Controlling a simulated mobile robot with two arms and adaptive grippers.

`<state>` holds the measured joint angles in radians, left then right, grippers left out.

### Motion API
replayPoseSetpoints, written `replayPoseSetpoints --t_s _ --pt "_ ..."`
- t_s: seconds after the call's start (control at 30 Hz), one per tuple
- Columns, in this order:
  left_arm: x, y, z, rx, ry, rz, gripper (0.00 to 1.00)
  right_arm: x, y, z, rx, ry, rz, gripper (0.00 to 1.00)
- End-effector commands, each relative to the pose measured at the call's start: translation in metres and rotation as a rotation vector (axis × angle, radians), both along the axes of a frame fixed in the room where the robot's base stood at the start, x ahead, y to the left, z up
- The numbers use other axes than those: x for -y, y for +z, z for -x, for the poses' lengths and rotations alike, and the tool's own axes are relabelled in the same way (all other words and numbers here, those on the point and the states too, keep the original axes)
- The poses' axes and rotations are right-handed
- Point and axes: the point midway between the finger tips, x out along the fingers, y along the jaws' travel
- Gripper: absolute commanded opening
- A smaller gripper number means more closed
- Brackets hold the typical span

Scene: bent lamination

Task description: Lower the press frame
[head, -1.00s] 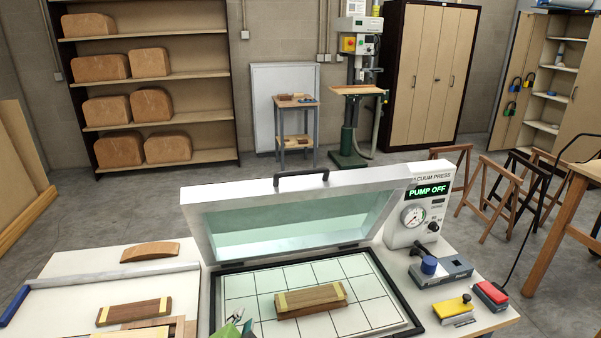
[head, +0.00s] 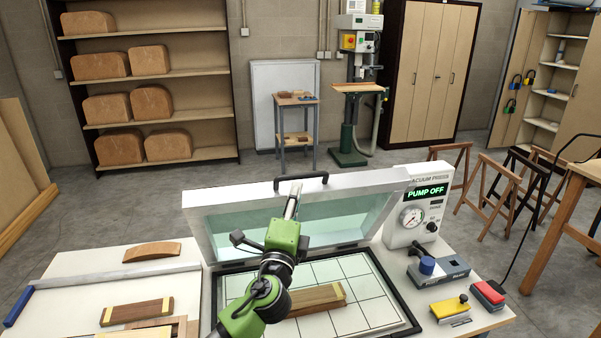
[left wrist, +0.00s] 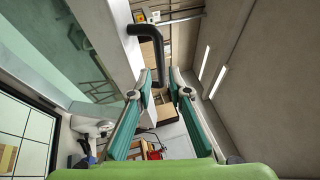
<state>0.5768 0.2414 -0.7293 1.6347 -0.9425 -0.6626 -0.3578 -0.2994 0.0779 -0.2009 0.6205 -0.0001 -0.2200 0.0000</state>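The press frame (head: 207,225) is silver with a clear, greenish sheet. It stands tilted up and open behind the gridded press bed (head: 385,307). Its black handle (head: 317,177) is on the top edge; it also shows in the left wrist view (left wrist: 146,29). My left gripper (head: 293,195) is raised in front of the frame with its tips just below the handle. In the left wrist view its teal fingers (left wrist: 160,80) are apart, with the handle's bar ahead near the tips. I cannot tell whether they touch. My right gripper is out of view.
A wooden lamination (head: 318,300) lies on the bed, partly behind my left arm. The vacuum press gauge box (head: 413,217) reads PUMP OFF. A grey device with a blue knob (head: 438,272) and yellow and red blocks stand at right. Wood pieces (head: 136,312) lie at left.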

Motion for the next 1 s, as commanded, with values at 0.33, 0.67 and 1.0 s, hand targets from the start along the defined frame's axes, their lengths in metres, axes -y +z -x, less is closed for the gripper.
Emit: replayPoseSetpoints --t_s 0.33,0.67,1.0 --pt "0.005 0.013 -0.053 -0.001 0.0 0.0 0.18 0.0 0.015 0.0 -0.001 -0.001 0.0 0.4" --pt "0.007 0.016 -0.071 -0.002 -0.001 0.001 0.18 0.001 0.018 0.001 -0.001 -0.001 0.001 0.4" --pt "0.007 0.016 -0.072 -0.001 0.0 0.002 0.0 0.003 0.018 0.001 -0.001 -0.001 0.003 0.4"
